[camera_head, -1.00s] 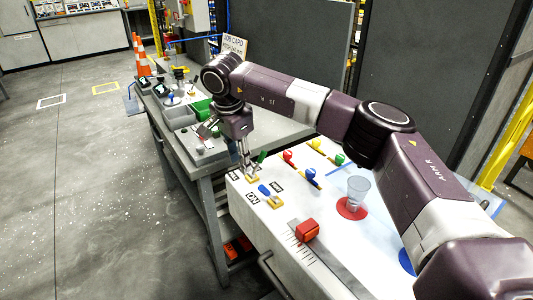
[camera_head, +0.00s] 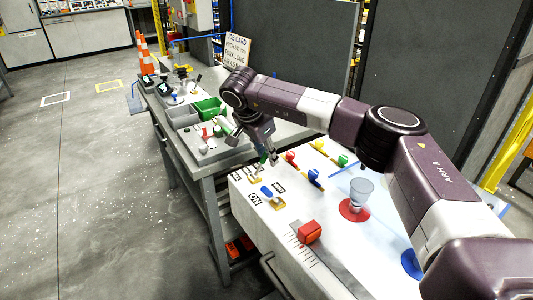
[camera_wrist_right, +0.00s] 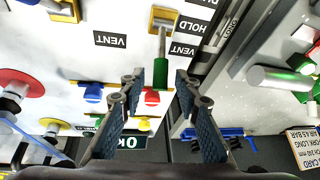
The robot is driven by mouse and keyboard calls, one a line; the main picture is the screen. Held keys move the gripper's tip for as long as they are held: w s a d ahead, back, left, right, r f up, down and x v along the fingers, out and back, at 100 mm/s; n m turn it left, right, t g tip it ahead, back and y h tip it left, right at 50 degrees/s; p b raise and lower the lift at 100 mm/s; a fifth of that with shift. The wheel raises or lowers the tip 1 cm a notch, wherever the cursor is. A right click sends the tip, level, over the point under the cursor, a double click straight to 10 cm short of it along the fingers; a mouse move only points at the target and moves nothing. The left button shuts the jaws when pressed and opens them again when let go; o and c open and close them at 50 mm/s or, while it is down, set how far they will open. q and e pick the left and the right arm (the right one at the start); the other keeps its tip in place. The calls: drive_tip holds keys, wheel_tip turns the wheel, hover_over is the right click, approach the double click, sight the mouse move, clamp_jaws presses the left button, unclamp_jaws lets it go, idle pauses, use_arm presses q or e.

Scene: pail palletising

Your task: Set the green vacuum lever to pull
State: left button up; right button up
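The green vacuum lever (camera_wrist_right: 151,97) shows in the right wrist view as a metal stem with a green tip, rising from a yellow base (camera_wrist_right: 163,18) beside HOLD and VENT labels. In the head view its green tip (camera_head: 263,157) is partly hidden by my right gripper. The head view shows the right gripper (camera_head: 272,160) just above the panel (camera_head: 330,205). My left gripper is not in view. No PULL label is readable.
A blue-tipped lever (camera_head: 267,191) stands close in front. Several coloured knobs, such as a red one (camera_head: 290,156), lie to the right. A red block (camera_head: 309,231) is nearer.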

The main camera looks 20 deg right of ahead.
clamp_jaws()
drive_tip(key=shift+a, duration=0.1)
idle(0.4)
drive_tip(key=shift+s+a+r+h, duration=0.1)
drive_tip(key=shift+a+r+h, duration=0.1)
drive_tip(key=shift+a+h, duration=0.3)
drive_tip(key=shift+a+r+h, duration=0.2)
drive_tip(key=shift+a+h, duration=0.05)
drive_tip(key=shift+h, duration=0.45)
drive_tip(key=shift+s+a+r+n+t+h+b, duration=0.1)
drive_tip(key=shift+a+n+t+h+b, duration=0.2)
drive_tip(key=shift+a+h, duration=0.65)
drive_tip(key=shift+s+a+r+n+t+h+b, duration=0.15)
drive_tip(key=shift+a+t+h, duration=0.3)
drive_tip(key=shift+h, duration=0.8)
drive_tip(key=shift+a, duration=0.1)
